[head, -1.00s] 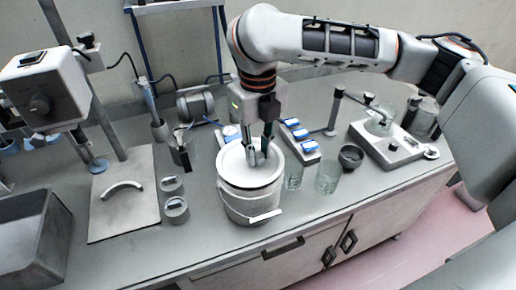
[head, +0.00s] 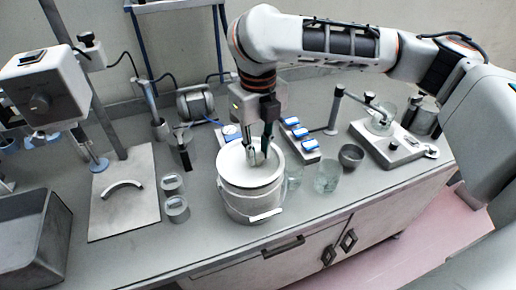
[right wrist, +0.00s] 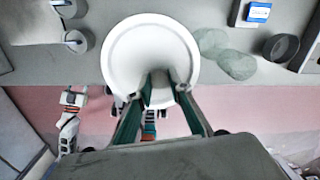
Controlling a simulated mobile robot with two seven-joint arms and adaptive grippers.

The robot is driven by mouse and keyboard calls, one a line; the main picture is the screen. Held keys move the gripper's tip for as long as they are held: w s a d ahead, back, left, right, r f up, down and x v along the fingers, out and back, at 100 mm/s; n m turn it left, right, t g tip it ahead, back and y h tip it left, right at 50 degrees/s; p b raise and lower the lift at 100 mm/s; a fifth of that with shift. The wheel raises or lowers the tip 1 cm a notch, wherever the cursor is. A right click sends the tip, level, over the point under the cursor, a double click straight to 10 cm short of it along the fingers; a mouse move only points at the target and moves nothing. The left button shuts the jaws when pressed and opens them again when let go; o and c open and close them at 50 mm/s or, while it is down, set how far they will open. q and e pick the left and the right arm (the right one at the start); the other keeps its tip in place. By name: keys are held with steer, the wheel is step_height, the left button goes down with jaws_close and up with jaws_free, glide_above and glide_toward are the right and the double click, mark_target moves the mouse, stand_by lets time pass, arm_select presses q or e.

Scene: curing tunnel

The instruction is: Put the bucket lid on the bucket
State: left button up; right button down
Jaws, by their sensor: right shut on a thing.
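The white round bucket lid (head: 236,172) lies over the mouth of the pale bucket (head: 243,207) near the bench's front edge. It looks nearly level; I cannot tell whether it is fully seated all round. My right gripper (head: 257,158) comes down from above and is shut on the middle of the lid, where its fingers hide the grip. In the right wrist view the lid (right wrist: 128,50) fills the space beyond the fingertips (right wrist: 160,82) and hides the bucket. The bucket's wire handle hangs at its front with a white grip (head: 265,215).
Two small grey tins (head: 176,207) stand left of the bucket. Glass beakers (head: 327,177) and a dark bowl (head: 351,156) stand close on the right. A rack with blue-topped items (head: 301,139) is behind right.

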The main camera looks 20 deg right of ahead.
steer(key=shift+f, duration=0.3)
stand_by(0.5)
steer(key=c, duration=1.3)
jaws_free()
steer(key=shift+o, duration=0.2)
steer(key=shift+r, duration=3.5)
